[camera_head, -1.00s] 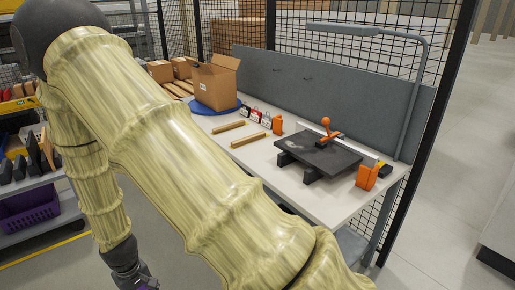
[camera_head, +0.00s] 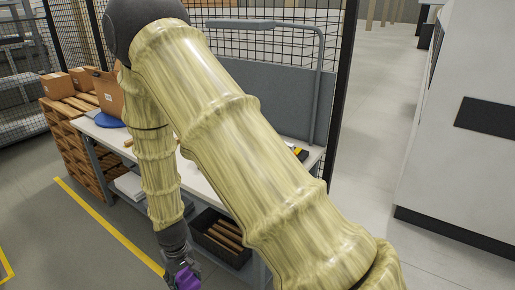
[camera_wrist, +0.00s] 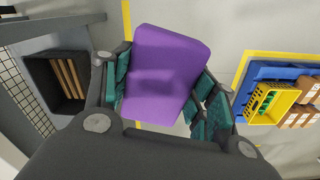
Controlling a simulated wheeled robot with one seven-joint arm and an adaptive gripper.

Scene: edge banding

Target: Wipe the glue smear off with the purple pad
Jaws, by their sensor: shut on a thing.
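The purple pad (camera_wrist: 168,75) is held between the fingers of my gripper (camera_wrist: 160,100) in the wrist view. In the head view the purple pad (camera_head: 187,278) shows at the bottom edge, at the end of my hanging arm, low beside the workbench. My gripper (camera_head: 180,270) is shut on it, partly cut off by the frame. The workbench top (camera_head: 205,183) is largely hidden behind my arm. The glue smear is not visible in either view now, and the dark board is hidden too.
A dark crate with wooden strips (camera_head: 222,238) sits on the bench's lower shelf. Cardboard boxes (camera_head: 82,80) stand at the left end. Yellow lines (camera_head: 110,228) mark the clear floor in front. A white machine (camera_head: 462,120) stands at the right. The wrist view shows a yellow crate (camera_wrist: 268,103).

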